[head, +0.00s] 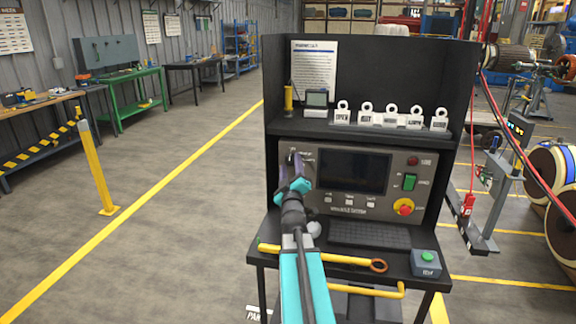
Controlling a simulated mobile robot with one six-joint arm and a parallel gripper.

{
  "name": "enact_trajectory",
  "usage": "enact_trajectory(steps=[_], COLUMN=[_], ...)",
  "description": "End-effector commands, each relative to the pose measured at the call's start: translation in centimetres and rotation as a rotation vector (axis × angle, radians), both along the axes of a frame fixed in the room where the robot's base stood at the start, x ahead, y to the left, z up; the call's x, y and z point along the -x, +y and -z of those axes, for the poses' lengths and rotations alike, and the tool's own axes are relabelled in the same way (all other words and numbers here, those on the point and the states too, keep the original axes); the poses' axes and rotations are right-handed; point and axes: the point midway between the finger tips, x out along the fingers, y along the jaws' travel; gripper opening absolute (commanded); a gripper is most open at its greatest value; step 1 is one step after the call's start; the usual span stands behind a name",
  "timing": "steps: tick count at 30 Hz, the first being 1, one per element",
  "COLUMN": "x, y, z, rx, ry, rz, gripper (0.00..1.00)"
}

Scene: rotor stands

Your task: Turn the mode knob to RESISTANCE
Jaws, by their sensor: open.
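The grey console panel (417,160) stands upright in the dark cabinet, with a dark screen (352,171) in its middle.
A red-and-yellow stop button (403,206) and a green switch (409,181) sit at the panel's right. Several white tags (388,117) stand on the shelf above. Open floor lies left.

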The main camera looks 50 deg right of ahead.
Motion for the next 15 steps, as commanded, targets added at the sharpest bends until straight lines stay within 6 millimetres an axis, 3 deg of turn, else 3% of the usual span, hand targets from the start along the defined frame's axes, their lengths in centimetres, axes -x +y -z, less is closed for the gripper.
enact_trajectory(steps=[7,15], x=[-0.19,-0.27], y=[0.25,0.36], z=[0.02,0.03], rx=[0.000,0.001], ry=[0.000,0.000], rz=[-0.003,-0.005], gripper=[0.48,0.07])
